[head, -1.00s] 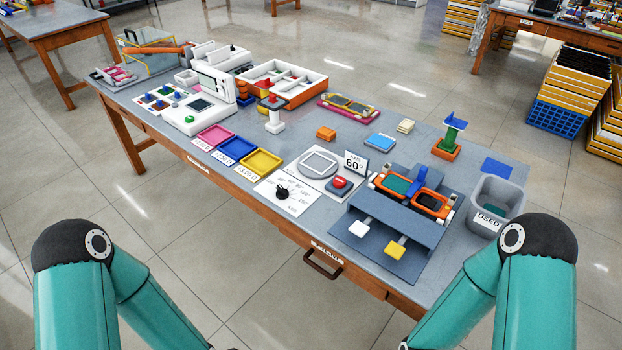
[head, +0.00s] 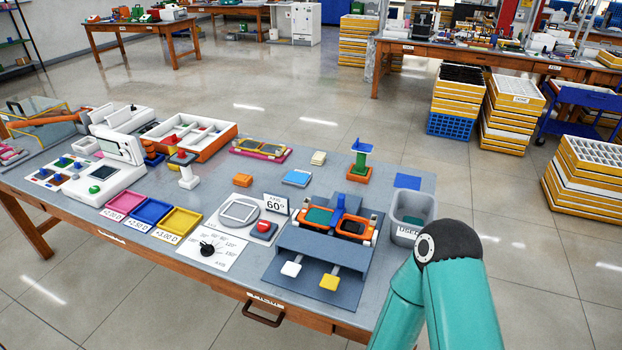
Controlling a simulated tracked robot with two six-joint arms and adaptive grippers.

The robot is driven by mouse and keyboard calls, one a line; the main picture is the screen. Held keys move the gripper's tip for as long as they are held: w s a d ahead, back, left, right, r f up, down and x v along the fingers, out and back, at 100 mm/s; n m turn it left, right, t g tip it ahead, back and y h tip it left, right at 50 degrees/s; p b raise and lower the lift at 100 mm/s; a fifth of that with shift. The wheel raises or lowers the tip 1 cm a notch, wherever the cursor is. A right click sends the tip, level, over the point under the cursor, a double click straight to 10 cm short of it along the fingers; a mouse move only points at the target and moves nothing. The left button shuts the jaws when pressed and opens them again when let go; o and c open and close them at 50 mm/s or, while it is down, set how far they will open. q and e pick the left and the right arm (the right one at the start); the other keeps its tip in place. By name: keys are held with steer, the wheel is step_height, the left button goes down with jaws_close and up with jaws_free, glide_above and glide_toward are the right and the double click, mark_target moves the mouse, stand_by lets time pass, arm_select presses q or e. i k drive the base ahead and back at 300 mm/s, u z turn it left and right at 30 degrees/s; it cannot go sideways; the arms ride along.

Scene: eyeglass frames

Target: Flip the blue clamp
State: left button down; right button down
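A blue clamp (head: 340,204) stands upright at the middle of a grey fixture (head: 315,252) near the right end of the table. It sits between the two lenses of an orange eyeglass frame (head: 314,217), one lens green and the other dark. A second blue piece (head: 357,145) tops a green post on an orange base behind it. Neither gripper is in view. Only the upper part of my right arm shows, at the lower right.
A grey bin marked USED (head: 402,225) stands just right of the fixture. A white lever (head: 291,268) and a yellow lever (head: 329,281) stick out at its front. A dial card (head: 208,250) and a red button (head: 264,227) lie to the left.

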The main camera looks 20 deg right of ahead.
mark_target(340, 209)
steer(key=u, duration=1.6)
steer(key=i, duration=0.1)
steer(key=z, duration=2.85)
steer(key=k, duration=0.9)
steer(key=u, duration=0.95)
steer(key=i, duration=0.95)
steer(key=u, duration=0.05)
